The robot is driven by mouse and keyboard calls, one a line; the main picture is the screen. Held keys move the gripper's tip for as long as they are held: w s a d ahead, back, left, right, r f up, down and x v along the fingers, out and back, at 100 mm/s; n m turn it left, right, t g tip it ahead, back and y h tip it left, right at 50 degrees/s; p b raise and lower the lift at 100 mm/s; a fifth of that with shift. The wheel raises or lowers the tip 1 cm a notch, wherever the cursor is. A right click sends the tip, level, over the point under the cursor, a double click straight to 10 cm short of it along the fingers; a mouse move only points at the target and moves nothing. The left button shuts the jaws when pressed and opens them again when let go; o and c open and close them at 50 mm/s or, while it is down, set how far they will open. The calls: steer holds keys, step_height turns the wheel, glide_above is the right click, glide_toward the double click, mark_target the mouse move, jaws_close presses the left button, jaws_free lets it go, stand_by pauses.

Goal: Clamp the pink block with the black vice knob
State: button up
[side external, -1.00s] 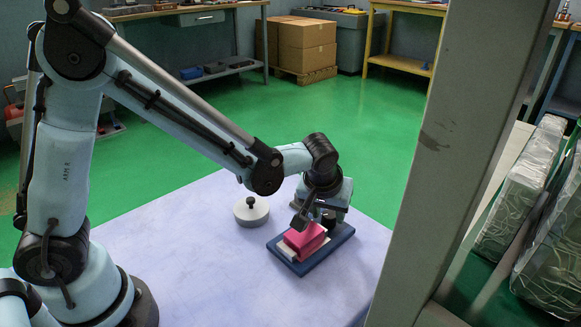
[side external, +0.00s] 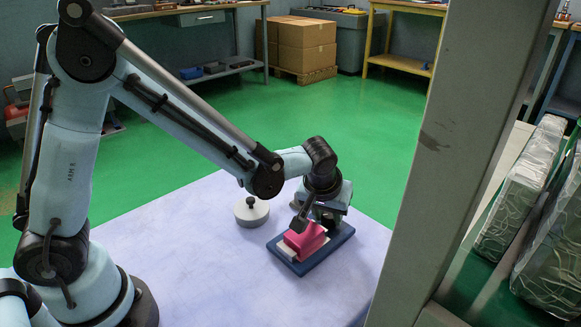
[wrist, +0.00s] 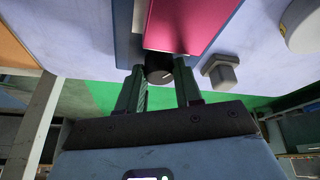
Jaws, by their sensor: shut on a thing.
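The pink block (side external: 306,240) sits on the vice, which has a dark blue base (side external: 342,236) and a pale strip (side external: 289,253) beside the block. In the wrist view the pink block (wrist: 190,22) fills the top middle. The black vice knob (wrist: 159,68) is at the block's near end, with a pale mark on its face. My gripper (wrist: 160,80) is shut on the knob, one finger at each side of it. In the side view my gripper (side external: 327,221) is low over the far end of the base, and the knob is mostly hidden. I cannot tell whether the block is pressed tight.
A round white piece with a black knob (side external: 251,212) stands on the pale tabletop (side external: 190,245) left of the vice. A grey angular piece (wrist: 222,73) shows beside the knob in the wrist view. A grey post (side external: 450,130) rises at right. The front tabletop is clear.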

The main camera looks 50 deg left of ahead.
steer(key=m, duration=0.2)
steer(key=m+h, duration=0.1)
steer(key=m, duration=0.1)
steer(key=m+h, duration=0.1)
steer(key=shift+a+m, duration=0.25)
steer(key=shift+m, duration=0.15)
steer(key=m+h, duration=0.1)
steer(key=m, duration=0.2)
steer(key=m+h, duration=0.1)
steer(key=m, duration=0.1)
steer(key=shift+a+m+g, duration=0.15)
steer(key=shift+m+g, duration=0.25)
steer(key=o, duration=0.8)
steer(key=shift+w, duration=0.1)
steer(key=shift+c, duration=0.2)
steer(key=v, duration=1.2)
steer(key=shift+a, duration=0.2)
steer(key=shift+w, duration=0.1)
